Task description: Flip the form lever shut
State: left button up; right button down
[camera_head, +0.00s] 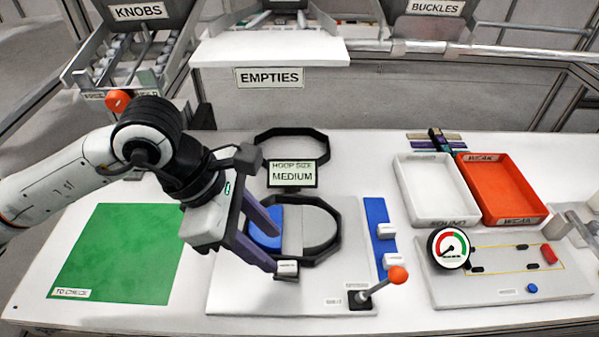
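The lever (380,287) has an orange ball knob and a dark base at the front right of the grey form plate (228,296). Its arm leans up to the right. A black octagonal hoop (336,225) lies on the plate around a blue and grey form (293,230). My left gripper (277,252) is over the left side of the form, its two dark fingers apart with nothing clearly between them. It is well left of the lever and hides part of the form and hoop. My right gripper is not in view.
A "HOOP SIZE MEDIUM" sign (292,175) stands behind the form, with another black hoop (291,133) farther back. A green mat (120,245) lies left. A blue strip (379,225), white tray (412,205), red tray (490,208) and gauge board (508,293) are right.

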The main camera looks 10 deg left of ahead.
aim_at(398, 275)
jog(key=k, duration=1)
